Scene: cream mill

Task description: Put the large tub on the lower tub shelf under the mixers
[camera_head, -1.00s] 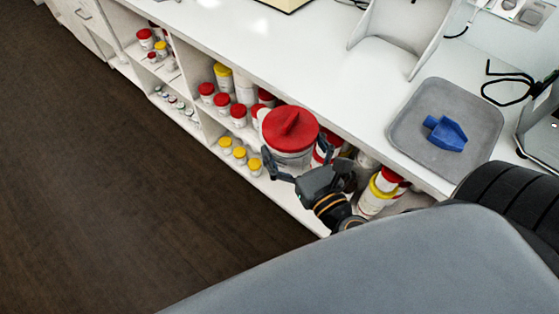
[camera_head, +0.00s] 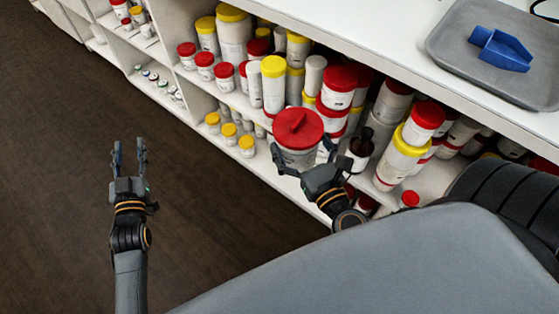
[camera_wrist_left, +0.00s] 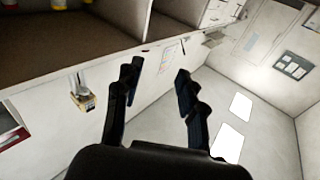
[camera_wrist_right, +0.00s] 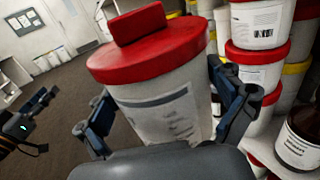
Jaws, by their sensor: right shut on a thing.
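The large tub (camera_head: 296,150) is white with a red lid that has a raised red bar handle. My right gripper (camera_head: 305,172) is shut on its body, one finger on each side. In the right wrist view the tub (camera_wrist_right: 165,108) is upright or slightly tilted between the fingers, its label facing the camera. In the head view it appears in front of the shelf unit under the counter. The lower shelf (camera_head: 262,166) runs behind and beside it, partly hidden by the tub. My left gripper (camera_head: 129,160) is open and empty over the floor, left of the shelves.
Stacked tubs with red and yellow lids crowd the upper shelf, such as a tall yellow-lidded tub (camera_head: 273,84). Small yellow-lidded jars (camera_head: 229,130) stand on the lower shelf. A brown bottle (camera_head: 360,148) stands right of the tub. A grey tray (camera_head: 462,72) holds a blue scoop (camera_head: 500,48).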

